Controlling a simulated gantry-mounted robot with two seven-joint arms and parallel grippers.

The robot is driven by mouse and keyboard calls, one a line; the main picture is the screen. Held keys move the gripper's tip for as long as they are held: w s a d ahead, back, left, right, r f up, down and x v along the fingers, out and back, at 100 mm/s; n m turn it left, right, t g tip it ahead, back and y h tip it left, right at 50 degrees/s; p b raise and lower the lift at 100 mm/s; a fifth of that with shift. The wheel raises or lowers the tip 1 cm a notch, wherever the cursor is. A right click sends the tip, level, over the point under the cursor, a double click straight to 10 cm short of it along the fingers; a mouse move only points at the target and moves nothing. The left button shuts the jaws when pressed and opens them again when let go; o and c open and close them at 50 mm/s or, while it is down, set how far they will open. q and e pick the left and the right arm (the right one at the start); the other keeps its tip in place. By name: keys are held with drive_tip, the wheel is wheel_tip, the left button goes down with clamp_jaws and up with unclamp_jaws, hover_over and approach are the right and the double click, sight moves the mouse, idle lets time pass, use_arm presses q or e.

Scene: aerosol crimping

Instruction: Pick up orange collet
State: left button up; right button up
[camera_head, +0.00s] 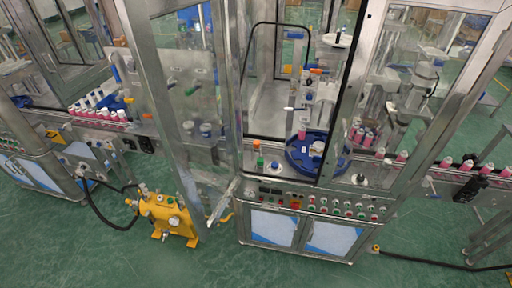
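Neither of my grippers shows in the head view. Several small orange parts are visible, and I cannot tell for certain which is the collet. One small orange part (257,144) stands on the machine's front deck, close behind a green part (260,162) and left of the blue round turntable (292,163). Another orange part (316,71) is farther back inside the machine. All are too small to show their exact shape.
The machine has a steel-framed glass enclosure, with a door (190,100) swung out at left. A control panel with knobs (335,207) runs along the front. Pink cans (466,166) stand on the conveyor. A yellow pump unit (168,215) sits on the green floor (90,255).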

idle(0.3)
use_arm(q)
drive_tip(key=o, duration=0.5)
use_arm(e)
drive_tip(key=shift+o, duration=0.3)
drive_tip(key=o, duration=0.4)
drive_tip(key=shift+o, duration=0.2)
